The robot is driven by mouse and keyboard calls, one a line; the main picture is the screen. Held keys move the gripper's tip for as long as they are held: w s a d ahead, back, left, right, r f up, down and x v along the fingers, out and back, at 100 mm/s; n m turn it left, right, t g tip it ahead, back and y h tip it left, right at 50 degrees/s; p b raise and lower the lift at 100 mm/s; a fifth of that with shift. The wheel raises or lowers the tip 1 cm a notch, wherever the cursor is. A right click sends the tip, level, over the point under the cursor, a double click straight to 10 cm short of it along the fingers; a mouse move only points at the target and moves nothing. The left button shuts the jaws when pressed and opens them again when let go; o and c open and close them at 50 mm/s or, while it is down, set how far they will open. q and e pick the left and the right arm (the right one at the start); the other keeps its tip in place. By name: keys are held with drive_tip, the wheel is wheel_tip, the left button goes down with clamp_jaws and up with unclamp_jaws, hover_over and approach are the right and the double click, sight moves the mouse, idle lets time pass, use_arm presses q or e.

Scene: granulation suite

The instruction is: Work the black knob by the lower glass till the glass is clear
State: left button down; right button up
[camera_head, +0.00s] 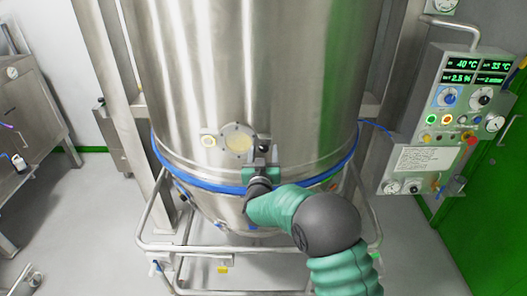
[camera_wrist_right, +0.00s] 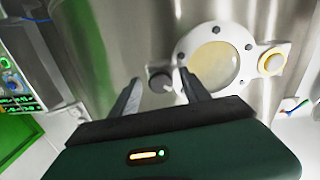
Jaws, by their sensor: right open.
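In the head view my right gripper (camera_head: 263,168) is just below and right of the glass. My left gripper is out of view.
A blue band (camera_head: 215,188) circles the vessel just below. A tubular frame (camera_head: 160,225) surrounds its base. A control panel (camera_head: 465,95) stands right, a steel cabinet (camera_head: 28,120) left.

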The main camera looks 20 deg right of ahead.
drive_tip(key=shift+a, duration=0.1)
drive_tip(key=c, duration=0.5)
clamp_jaws()
